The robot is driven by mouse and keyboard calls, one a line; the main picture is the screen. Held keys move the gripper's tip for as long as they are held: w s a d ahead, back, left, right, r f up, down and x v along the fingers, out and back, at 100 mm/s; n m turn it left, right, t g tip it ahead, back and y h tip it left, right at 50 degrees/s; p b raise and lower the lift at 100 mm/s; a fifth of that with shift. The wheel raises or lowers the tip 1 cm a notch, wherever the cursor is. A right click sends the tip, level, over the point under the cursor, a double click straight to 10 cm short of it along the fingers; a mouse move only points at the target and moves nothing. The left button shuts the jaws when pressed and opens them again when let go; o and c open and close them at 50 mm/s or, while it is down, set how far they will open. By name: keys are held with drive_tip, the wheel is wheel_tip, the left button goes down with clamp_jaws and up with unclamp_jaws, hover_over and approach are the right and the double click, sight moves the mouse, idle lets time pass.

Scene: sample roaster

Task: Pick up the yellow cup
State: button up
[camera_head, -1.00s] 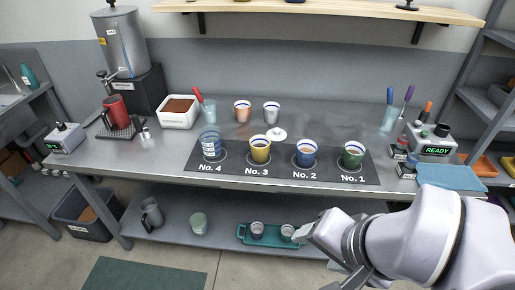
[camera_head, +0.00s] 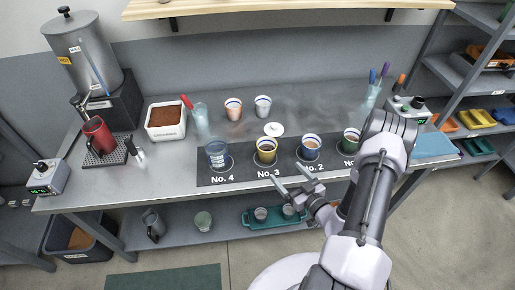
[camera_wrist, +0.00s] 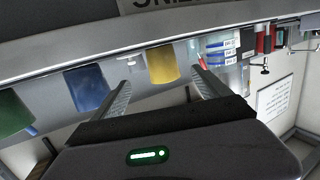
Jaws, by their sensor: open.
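The yellow cup (camera_head: 266,151) stands upright at the No. 3 spot on the dark mat (camera_head: 240,178), with dark contents inside. In the wrist view the yellow cup (camera_wrist: 162,67) appears ahead, between my two fingers in the picture. My gripper (camera_head: 289,179) is open and empty, in front of the table edge near No. 3 and apart from the cup. It also shows in the wrist view (camera_wrist: 160,88). The blue cup (camera_head: 310,147) at No. 2 stands just right of the yellow cup.
A blue-and-white stack (camera_head: 217,154) stands at No. 4, and a green cup (camera_head: 351,139) at No. 1, partly near my arm. A white lid (camera_head: 273,129) lies behind the yellow cup. Two cups (camera_head: 263,106) stand farther back. A teal tray (camera_head: 277,222) sits on the lower shelf.

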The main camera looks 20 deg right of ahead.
sight(263, 148)
drive_tip(key=w+b, duration=0.1)
drive_tip(key=w, duration=0.3)
drive_tip(key=w+a+f+b, duration=0.1)
drive_tip(key=w, duration=0.4)
drive_tip(key=w+f+b, duration=0.1)
drive_tip(key=w+b, duration=0.1)
drive_tip(key=w, duration=0.3)
drive_tip(key=shift+a+f, duration=0.1)
drive_tip(key=shift+a, duration=0.3)
drive_tip(key=shift+s, duration=0.1)
drive_tip(key=c, duration=1.9)
